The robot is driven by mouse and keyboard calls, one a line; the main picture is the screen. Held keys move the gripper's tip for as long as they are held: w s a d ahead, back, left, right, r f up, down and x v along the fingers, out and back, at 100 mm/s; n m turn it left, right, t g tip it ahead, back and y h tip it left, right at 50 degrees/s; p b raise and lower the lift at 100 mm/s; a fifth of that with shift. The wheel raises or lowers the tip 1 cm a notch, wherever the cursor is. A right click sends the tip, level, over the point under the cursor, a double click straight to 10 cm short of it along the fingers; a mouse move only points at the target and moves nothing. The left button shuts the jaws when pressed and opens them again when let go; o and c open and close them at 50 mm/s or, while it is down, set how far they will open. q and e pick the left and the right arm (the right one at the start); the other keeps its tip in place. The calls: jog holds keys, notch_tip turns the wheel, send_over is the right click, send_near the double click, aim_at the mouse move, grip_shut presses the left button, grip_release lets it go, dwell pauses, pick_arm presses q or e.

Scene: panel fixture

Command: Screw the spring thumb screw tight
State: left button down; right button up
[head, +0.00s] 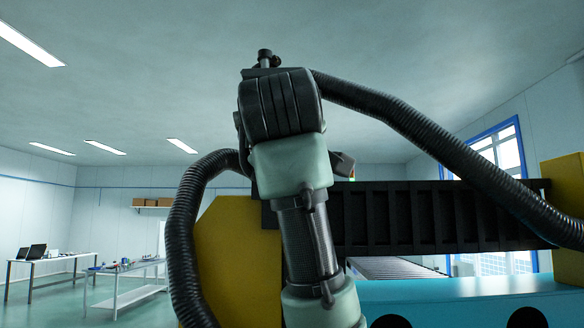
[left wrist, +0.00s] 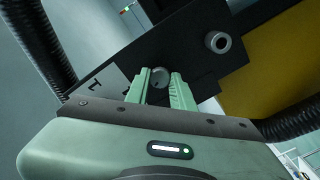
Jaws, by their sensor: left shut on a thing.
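In the left wrist view the green fingers of my left gripper (left wrist: 161,85) stand on both sides of a small round grey knob, the spring thumb screw (left wrist: 160,74), and are shut on it. The screw sits at the dark panel (left wrist: 190,62); how far it is screwed in cannot be told. In the head view my own arm fills the middle and hides the screw and my left gripper's fingertips. My right gripper is in neither view.
A second light grey round fitting (left wrist: 217,42) sticks out of the panel near the fingers. A long black ribbed beam (head: 440,215) spans between yellow blocks (head: 240,262). Black hoses loop beside my arm. Tables (head: 130,268) stand far off at the left.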

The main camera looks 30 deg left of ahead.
pick_arm(q)
jog(key=shift+r+m+b, duration=0.2)
jog(key=shift+m+b, duration=3.8)
jog(key=shift+m, duration=7)
jog(key=c, duration=1.4)
grip_release()
jog(key=shift+c, duration=0.2)
jog(key=shift+o, duration=1.2)
jog(key=shift+w+a+f, duration=0.1)
jog(key=shift+w+f, duration=0.05)
